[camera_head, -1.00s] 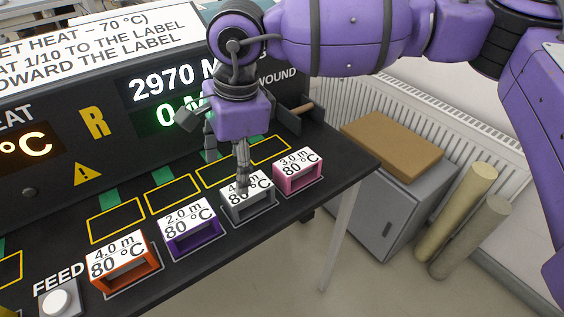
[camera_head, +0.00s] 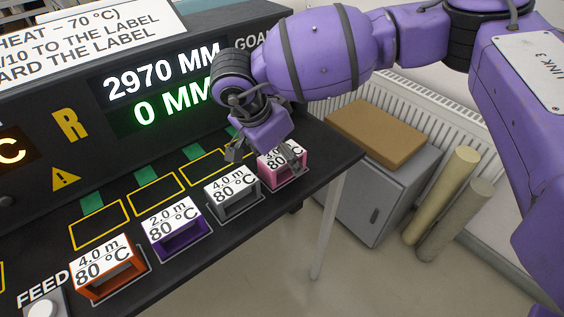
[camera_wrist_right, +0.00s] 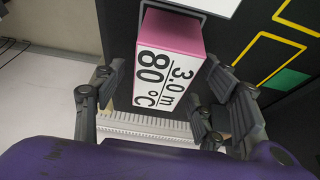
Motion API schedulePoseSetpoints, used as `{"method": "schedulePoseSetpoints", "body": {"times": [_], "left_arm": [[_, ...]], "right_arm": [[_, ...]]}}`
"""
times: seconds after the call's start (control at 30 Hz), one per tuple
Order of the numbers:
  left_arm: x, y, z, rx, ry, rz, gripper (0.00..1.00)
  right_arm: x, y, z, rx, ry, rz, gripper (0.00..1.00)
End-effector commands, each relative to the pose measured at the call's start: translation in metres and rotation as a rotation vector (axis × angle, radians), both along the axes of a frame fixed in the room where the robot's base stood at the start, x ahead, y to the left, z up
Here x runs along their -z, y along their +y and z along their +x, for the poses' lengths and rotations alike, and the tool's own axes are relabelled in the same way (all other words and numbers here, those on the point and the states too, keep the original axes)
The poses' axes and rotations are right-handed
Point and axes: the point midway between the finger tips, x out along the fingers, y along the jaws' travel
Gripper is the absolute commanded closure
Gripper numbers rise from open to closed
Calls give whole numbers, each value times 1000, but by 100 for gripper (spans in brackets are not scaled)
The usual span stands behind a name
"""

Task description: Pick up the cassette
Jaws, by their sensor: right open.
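Several cassettes stand in a row on the dark bench: an orange one (camera_head: 106,268), a purple one (camera_head: 172,231), a grey one (camera_head: 233,194) and a pink one (camera_head: 270,176). Each has a white label on top; the pink one's reads 3.0 m, 80 °C in the right wrist view (camera_wrist_right: 172,62). My right gripper (camera_head: 264,153) is open and over the pink cassette, its fingers partly hiding the label. In the wrist view its fingers (camera_wrist_right: 165,92) lie to either side of the cassette; I cannot tell whether they touch it. My left gripper is not in view.
Yellow-outlined empty slots (camera_head: 156,195) lie behind the cassettes. A dark panel with a display (camera_head: 160,92) rises at the back. The bench ends just right of the pink cassette. A grey cabinet (camera_head: 372,205) and two rolls (camera_head: 440,205) stand beyond on the floor.

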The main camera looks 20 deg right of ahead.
Motion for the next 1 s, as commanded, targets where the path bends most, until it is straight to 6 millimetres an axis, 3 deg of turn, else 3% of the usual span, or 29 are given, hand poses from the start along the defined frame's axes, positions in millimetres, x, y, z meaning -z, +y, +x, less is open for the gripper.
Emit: {"method": "schedulePoseSetpoints", "body": {"times": [0.4, 1.0], "left_arm": [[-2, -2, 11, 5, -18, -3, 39], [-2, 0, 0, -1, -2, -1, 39]], "right_arm": [[4, -1, 0, 0, 1, 2, 35], [9, -1, 0, 0, 0, 2, 35]]}}
